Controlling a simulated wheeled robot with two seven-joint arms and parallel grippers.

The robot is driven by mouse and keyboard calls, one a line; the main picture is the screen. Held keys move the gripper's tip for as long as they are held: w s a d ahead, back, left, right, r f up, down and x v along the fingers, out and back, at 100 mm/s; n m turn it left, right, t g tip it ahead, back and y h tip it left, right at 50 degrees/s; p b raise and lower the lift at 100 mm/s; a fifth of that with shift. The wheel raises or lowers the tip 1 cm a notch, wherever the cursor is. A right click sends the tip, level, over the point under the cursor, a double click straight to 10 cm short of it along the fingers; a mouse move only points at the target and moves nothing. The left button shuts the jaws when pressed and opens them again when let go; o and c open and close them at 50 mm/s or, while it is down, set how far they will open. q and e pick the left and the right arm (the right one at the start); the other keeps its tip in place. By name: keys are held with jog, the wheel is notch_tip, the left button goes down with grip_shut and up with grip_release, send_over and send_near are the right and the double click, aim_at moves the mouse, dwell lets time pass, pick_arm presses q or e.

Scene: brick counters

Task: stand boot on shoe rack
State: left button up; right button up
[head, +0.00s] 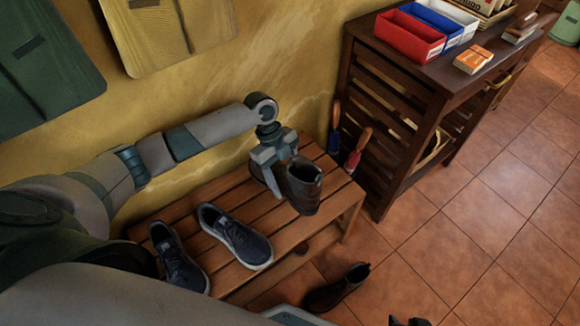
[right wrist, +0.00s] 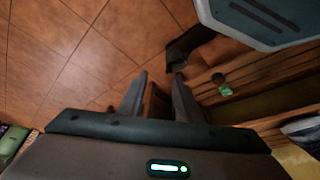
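A dark brown boot (head: 303,188) is upright, opening up, at the right end of the wooden shoe rack (head: 190,216). Whether the sole touches the slats cannot be told. A second dark boot (head: 337,288) is on the floor in front of the rack; it also shows in the right wrist view (right wrist: 190,45).
Two dark sneakers, one (head: 236,236) in the middle and one (head: 178,260) further left, are on the rack. A dark wooden cabinet (head: 392,130) stands right of it, with red- and blue-handled tools (head: 354,150) between. Yellow wall (head: 290,60) is behind; tiled floor (head: 470,230) is clear at right.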

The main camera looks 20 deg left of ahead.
pick_arm(q)
jog(key=shift+a+f+m+g+p, duration=0.25)
jog(key=shift+f+m, duration=0.25)
jog(key=shift+m, duration=0.3)
pick_arm(e)
jog(key=shift+s+d+f+g, duration=0.15)
jog(key=shift+s+d+g, duration=0.3)
jog(key=shift+s, duration=0.25)
jog(key=shift+s+d+f+g, duration=0.15)
jog(key=shift+s+d+g, duration=0.15)
jog(key=shift+s+g, duration=0.35)
pick_arm(q)
jog(key=shift+d+f, duration=0.1)
pick_arm(e)
jog(key=shift+a, duration=0.1)
